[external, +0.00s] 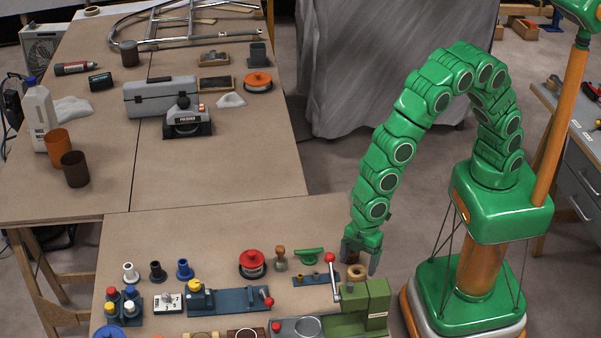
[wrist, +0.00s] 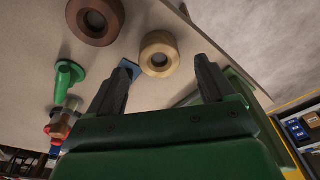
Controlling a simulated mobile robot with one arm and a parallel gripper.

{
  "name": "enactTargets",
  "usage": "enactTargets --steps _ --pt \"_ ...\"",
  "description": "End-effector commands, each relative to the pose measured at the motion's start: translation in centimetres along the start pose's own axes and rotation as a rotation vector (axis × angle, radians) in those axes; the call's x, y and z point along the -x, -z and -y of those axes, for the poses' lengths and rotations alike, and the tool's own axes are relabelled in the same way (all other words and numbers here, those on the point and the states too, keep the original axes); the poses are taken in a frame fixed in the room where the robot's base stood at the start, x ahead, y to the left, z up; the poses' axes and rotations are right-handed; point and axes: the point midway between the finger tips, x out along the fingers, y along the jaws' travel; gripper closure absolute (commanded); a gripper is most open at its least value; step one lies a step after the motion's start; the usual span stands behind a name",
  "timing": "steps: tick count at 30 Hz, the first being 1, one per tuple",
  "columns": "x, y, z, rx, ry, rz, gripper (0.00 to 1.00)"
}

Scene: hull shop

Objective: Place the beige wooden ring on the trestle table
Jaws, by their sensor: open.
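The beige wooden ring (external: 356,272) sits near the right edge of the front worktable, beside the green press. In the wrist view the beige ring (wrist: 148,62) lies just ahead of the fingertips, in the gap between them. My gripper (external: 361,262) is open and empty, pointing down close over the ring; its two dark fingers (wrist: 165,68) show apart in the wrist view. A darker brown ring (wrist: 95,20) lies next to the beige one. The trestle table appears to be the large brown top (external: 215,180) at the back left, with wooden legs at its left side.
A green press with a red-knobbed lever (external: 375,300) stands close to my gripper. A small blue rack (external: 310,280), a green handle (external: 309,255) and a red-topped tin (external: 252,264) are nearby. The back table holds a grey toolbox (external: 160,95) and cups; its front right area is clear.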

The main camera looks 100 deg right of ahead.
Motion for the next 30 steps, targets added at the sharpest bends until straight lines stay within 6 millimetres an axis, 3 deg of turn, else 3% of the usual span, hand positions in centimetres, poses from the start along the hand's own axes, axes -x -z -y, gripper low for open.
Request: enactTargets --steps 9,19,30 --pt "-3.6 -0.2 0.0 0.000 0.001 0.003 0.17" --pt "-4.1 -0.2 0.0 0.000 0.000 0.000 0.17" --pt "-4.1 -0.2 0.0 0.000 0.000 0.000 0.73"
